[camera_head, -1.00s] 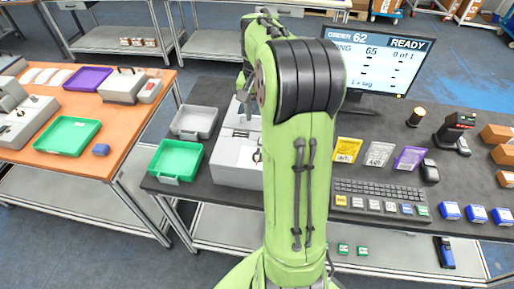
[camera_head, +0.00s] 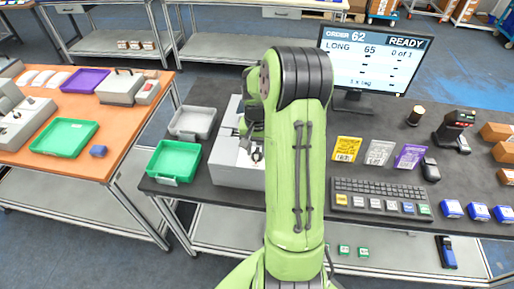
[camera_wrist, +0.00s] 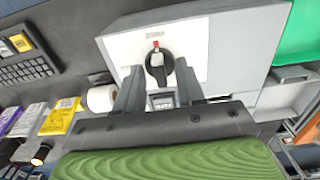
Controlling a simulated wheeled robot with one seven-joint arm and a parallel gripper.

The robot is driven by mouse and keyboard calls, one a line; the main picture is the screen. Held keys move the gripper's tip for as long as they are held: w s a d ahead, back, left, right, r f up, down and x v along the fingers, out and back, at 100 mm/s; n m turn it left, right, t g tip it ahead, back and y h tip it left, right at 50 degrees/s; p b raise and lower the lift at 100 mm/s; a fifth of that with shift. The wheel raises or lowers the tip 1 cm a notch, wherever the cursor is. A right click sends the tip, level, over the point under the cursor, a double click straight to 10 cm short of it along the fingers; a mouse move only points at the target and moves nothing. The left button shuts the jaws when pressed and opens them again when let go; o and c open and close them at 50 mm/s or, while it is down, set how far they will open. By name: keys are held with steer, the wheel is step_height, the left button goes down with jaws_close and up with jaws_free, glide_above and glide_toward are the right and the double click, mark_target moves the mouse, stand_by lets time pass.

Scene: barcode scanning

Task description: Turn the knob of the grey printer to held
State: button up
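The grey printer (camera_head: 228,172) stands on the dark bench, partly hidden behind my arm in the head view. In the wrist view its grey body (camera_wrist: 235,50) carries a white panel with a round black knob (camera_wrist: 158,68). The knob has a red mark at its top edge in the picture. A small dark label with pale writing sits below the knob, too small to read surely. My gripper (camera_wrist: 158,80) is open and empty, its two fingers pointing at the panel on either side of the knob. I cannot tell whether they touch it.
A green tray (camera_head: 176,160) and a grey tray (camera_head: 193,122) stand left of the printer. To the right are a keyboard (camera_head: 372,190), colored packets and a monitor (camera_head: 374,62). A white roll (camera_wrist: 101,98) shows beside the printer in the wrist view.

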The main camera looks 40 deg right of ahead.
jaws_close()
steer(key=shift+n, duration=0.3)
steer(key=n, duration=0.3)
steer(key=shift+n, duration=0.4)
steer(key=n+b, duration=0.1)
steer(key=n, duration=0.3)
steer(key=shift+n, duration=0.3)
steer(key=n, duration=0.4)
steer(key=shift+b, duration=0.35)
steer(key=shift+r+n+b, duration=0.1)
steer(key=shift+n+b, duration=0.2)
steer(key=shift+n, duration=2.1)
steer(key=shift+w, duration=0.1)
jaws_free()
